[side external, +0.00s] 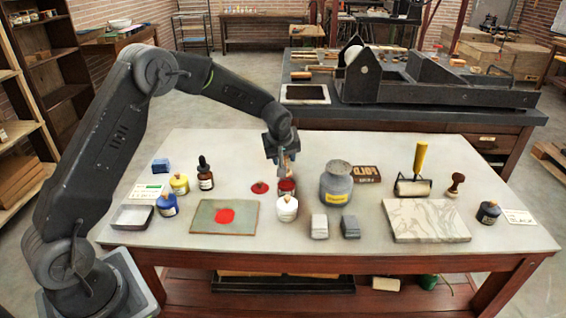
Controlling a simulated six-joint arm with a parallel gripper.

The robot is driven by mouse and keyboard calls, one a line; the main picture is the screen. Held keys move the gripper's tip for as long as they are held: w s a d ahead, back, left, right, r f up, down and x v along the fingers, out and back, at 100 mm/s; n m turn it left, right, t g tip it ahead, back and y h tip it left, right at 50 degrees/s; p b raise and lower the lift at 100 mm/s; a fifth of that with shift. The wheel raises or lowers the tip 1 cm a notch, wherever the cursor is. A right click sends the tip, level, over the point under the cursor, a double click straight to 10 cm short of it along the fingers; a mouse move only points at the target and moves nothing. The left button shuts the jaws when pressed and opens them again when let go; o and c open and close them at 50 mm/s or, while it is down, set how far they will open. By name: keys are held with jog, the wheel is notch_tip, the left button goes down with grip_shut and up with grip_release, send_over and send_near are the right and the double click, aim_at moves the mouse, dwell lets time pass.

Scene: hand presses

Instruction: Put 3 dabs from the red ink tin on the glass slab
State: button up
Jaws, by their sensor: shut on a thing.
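The glass slab (204,222) is a flat grey-green plate at the front left of the table. A red ink patch (225,215) lies near its middle; I cannot tell how many dabs make it up. The red ink tin (287,188) stands to the right of and behind the slab, partly hidden by a white bottle in front. My gripper (283,163) is directly above the tin, shut on a thin tool (284,173). The tool points down at the tin; its lower end is hard to make out, so I cannot tell whether it touches ink.
A red round lid-like piece (260,187) lies left of the tin. A white bottle (287,208) stands close in front, a large grey jar (337,183) to the right. Small bottles (180,184) stand left. A marble slab (428,221) and roller (413,187) are at right.

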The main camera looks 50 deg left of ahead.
jog(key=shift+r, duration=1.85)
jog(key=s+a+f+g, duration=0.1)
jog(key=s+a, duration=0.1)
jog(key=s, duration=0.7)
jog(key=s+a+f+g, duration=0.1)
jog(key=s+a, duration=0.2)
jog(key=s, duration=0.5)
jog(key=shift+m+y, duration=0.3)
jog(key=shift+y, duration=0.1)
jog(key=shift+s+d+f, duration=0.1)
jog(key=shift+f, duration=1.35)
jog(key=shift+s+d+f, duration=0.1)
jog(key=shift+f, duration=1.35)
jog(key=shift+f, duration=0.75)
jog(key=shift+r, duration=0.1)
notch_tip(320, 180, up, 7)
